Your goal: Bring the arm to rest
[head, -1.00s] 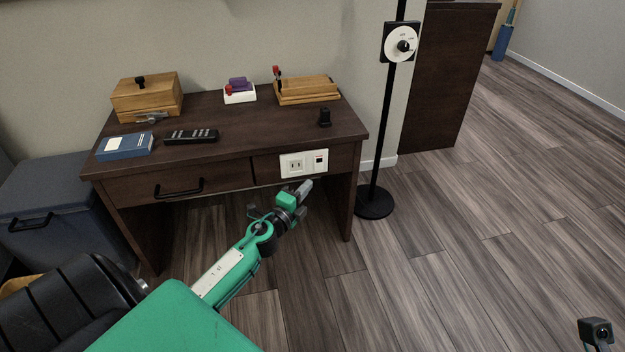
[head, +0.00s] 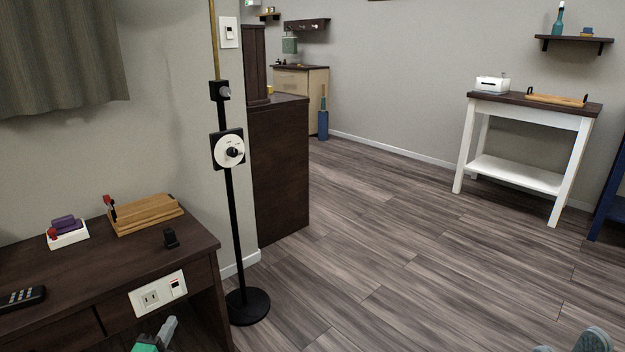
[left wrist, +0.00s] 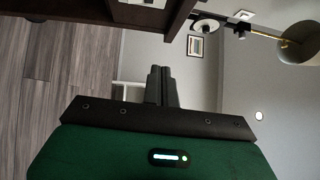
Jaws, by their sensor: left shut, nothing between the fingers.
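My left gripper (head: 168,328) shows at the bottom left of the head view, cut by the lower edge. It is in front of the dark desk (head: 190,245), just below the white socket panel (head: 158,294). In the left wrist view its two grey fingers (left wrist: 161,84) are together, with nothing between them. The wrist view is turned sideways. Most of my left arm is outside the head view.
A black pole stand (head: 236,235) with a white dial stands on the floor right of the desk. A wooden box (head: 146,214) sits on the desk. A dark cabinet (head: 280,175) and white side table (head: 525,180) stand farther back. The wood floor between is clear.

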